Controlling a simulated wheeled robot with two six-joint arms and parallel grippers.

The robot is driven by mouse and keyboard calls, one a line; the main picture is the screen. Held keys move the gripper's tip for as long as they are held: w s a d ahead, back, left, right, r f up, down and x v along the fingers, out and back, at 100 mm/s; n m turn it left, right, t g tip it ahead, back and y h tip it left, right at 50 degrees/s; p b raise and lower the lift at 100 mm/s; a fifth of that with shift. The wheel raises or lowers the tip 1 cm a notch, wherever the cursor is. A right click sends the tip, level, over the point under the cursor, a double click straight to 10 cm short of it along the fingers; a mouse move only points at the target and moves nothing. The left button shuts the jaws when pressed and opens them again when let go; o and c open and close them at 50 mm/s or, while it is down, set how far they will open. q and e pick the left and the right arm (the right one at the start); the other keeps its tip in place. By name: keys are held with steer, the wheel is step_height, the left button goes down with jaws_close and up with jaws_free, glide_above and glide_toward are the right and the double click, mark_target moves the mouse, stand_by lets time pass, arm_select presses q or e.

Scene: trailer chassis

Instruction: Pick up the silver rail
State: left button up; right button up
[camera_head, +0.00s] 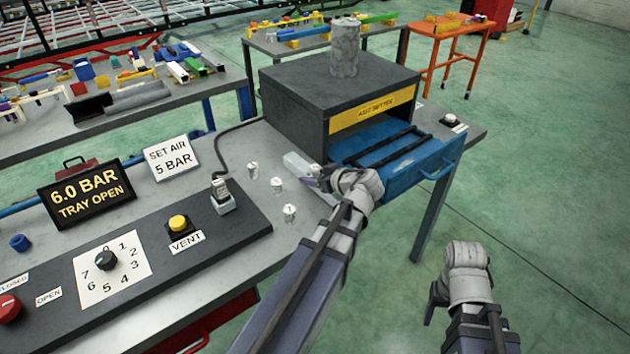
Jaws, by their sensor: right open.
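A short, pale silver bar (297,163) lies on the grey bench in front of the dark box; it may be the silver rail, and its right end is hidden by my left gripper. My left gripper (320,180) is at the bar's right end, low over the bench. Whether its fingers touch the bar or are closed on it cannot be made out. My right gripper (434,302) is open and empty, over the floor to the right of the bench.
The dark box (290,105) has a blue tray (440,160) pulled out, with dark rails in it. A grey cylinder (345,48) stands on top. Small labelled pegs (277,185) and a control panel (130,255) are to the left. Green floor (560,200) is clear at right.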

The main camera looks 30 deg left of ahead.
arm_select(q)
jaws_close()
stand_by(0.8)
